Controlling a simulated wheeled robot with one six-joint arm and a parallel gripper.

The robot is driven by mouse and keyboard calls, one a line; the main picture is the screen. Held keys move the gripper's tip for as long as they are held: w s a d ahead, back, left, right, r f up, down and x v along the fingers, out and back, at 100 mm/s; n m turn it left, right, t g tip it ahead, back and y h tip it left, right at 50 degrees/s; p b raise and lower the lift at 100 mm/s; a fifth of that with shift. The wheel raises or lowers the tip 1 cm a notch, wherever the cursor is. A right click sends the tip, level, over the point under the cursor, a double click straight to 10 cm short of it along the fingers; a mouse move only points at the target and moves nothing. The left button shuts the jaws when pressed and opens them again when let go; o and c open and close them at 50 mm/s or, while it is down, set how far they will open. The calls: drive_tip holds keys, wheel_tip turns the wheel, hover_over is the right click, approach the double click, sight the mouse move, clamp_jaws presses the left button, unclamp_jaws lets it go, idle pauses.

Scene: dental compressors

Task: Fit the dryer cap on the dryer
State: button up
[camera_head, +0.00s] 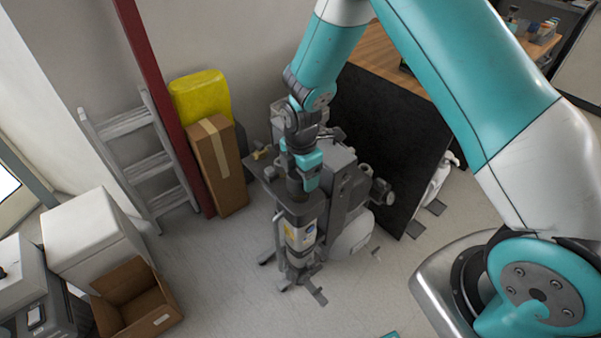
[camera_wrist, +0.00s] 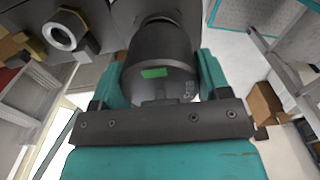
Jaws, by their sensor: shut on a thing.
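The dryer (camera_head: 299,236) is an upright cylinder with a pale labelled body, at the front of the grey compressor unit in the head view. The dryer cap (camera_wrist: 160,55) is a dark grey round piece with a green patch, between the teal fingers in the wrist view. My gripper (camera_head: 303,186) is shut on the cap and points down directly above the dryer. It fills the lower part of the wrist view (camera_wrist: 162,75). My gripper hides much of the cap in the head view. I cannot tell whether the cap touches or sits on the dryer.
The compressor's grey housing (camera_head: 337,165) stands close behind and right of my gripper. A dark panel (camera_head: 390,140) is to the right. A cardboard box (camera_head: 216,165), a yellow object (camera_head: 201,95) and a ladder (camera_head: 150,165) stand left. The floor in front is clear.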

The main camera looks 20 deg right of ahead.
drive_tip(key=shift+f, duration=0.2)
drive_tip(key=shift+f+b, duration=1.3)
drive_tip(key=shift+f, duration=0.45)
drive_tip(key=o, duration=1.1)
drive_tip(key=shift+r, duration=0.1)
drive_tip(key=shift+c, duration=0.2)
wheel_tip(320, 180, up, 17)
drive_tip(key=shift+r, duration=0.2)
